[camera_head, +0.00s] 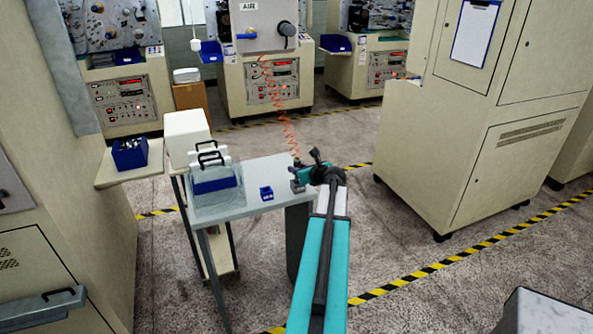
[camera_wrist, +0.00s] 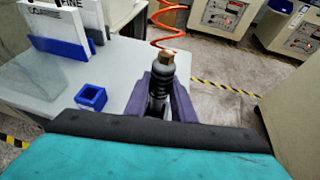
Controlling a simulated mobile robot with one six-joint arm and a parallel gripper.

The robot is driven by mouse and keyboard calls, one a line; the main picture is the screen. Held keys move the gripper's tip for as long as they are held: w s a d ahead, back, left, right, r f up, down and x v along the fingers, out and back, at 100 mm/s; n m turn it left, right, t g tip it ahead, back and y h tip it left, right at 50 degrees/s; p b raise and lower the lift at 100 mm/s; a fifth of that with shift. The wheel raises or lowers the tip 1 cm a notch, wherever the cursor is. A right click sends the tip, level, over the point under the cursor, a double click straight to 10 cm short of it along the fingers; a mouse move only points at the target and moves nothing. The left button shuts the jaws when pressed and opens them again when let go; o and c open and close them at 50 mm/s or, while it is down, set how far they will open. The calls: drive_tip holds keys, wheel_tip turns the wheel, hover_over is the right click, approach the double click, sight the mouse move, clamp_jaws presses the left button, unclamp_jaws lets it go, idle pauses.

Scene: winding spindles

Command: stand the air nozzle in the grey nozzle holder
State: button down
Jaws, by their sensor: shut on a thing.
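The air nozzle (camera_wrist: 157,90) is a dark, slim body with a brass-coloured fitting at its top, joined to a coiled orange hose (camera_head: 284,120). My gripper (camera_wrist: 166,82) is shut on the nozzle, with a grey-purple finger on each side of it. In the head view my gripper (camera_head: 299,179) is at the right end of the grey table (camera_head: 254,210). The nozzle looks roughly upright in the wrist view; its lower end is hidden by my gripper. I cannot make out the grey nozzle holder in either view.
A small blue box (camera_head: 266,192) stands on the table left of my gripper. Cream machine cabinets (camera_head: 478,130) stand to the right. The table surface between box and gripper is clear.

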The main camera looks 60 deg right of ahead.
drive_tip(key=shift+f+b, duration=0.55)
drive_tip(key=shift+f, duration=0.75)
drive_tip(key=c, duration=1.4)
unclamp_jaws()
drive_tip(key=shift+s, duration=0.1)
drive_tip(key=b+v, duration=0.3)
drive_tip(key=v, duration=1)
drive_tip(key=shift+s+a+r, duration=0.15)
drive_tip(key=shift+r, duration=0.1)
